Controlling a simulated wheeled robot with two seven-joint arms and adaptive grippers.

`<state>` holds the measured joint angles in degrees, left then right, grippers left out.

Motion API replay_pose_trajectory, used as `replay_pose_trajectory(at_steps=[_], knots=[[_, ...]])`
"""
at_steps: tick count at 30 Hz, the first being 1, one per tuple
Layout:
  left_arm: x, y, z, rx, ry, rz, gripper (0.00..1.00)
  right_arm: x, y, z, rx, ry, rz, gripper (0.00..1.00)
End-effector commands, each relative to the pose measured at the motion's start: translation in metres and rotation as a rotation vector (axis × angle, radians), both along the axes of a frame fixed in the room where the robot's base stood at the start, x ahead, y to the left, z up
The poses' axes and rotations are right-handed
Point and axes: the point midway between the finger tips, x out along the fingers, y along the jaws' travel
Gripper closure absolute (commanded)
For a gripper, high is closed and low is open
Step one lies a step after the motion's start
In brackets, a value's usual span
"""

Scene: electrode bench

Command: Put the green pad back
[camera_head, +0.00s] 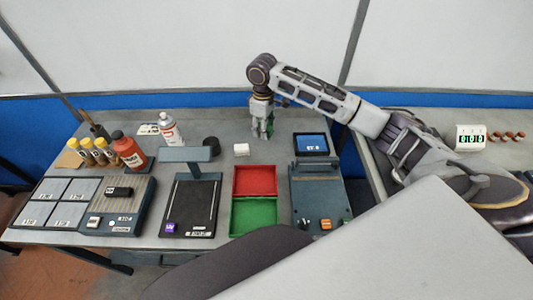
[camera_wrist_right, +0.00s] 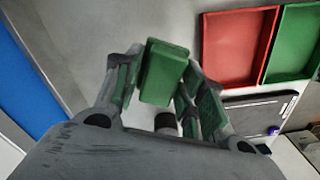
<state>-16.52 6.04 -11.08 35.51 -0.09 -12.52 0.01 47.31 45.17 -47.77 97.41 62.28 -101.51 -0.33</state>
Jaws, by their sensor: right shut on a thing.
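The green pad (camera_wrist_right: 163,68) is a small green block held between the fingers of my right gripper (camera_wrist_right: 160,88) in the right wrist view. The pad is mostly hidden there by the fingers. I cannot tell its exact height above the bench. My left gripper is not in view.
A green tray (camera_head: 254,216) sits in front of the red tray. A dark device with a screen (camera_head: 312,143) stands right of them, and a black-plated stand (camera_head: 190,205) left.

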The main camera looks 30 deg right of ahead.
Motion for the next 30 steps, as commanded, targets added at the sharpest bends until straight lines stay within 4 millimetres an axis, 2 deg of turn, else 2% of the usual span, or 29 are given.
replay_pose_trajectory(at_steps=[30], knots=[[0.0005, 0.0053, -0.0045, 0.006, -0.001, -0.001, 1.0, 0.0005, -0.0086, -0.0083, 0.001, -0.001, 0.779, 0.82]])
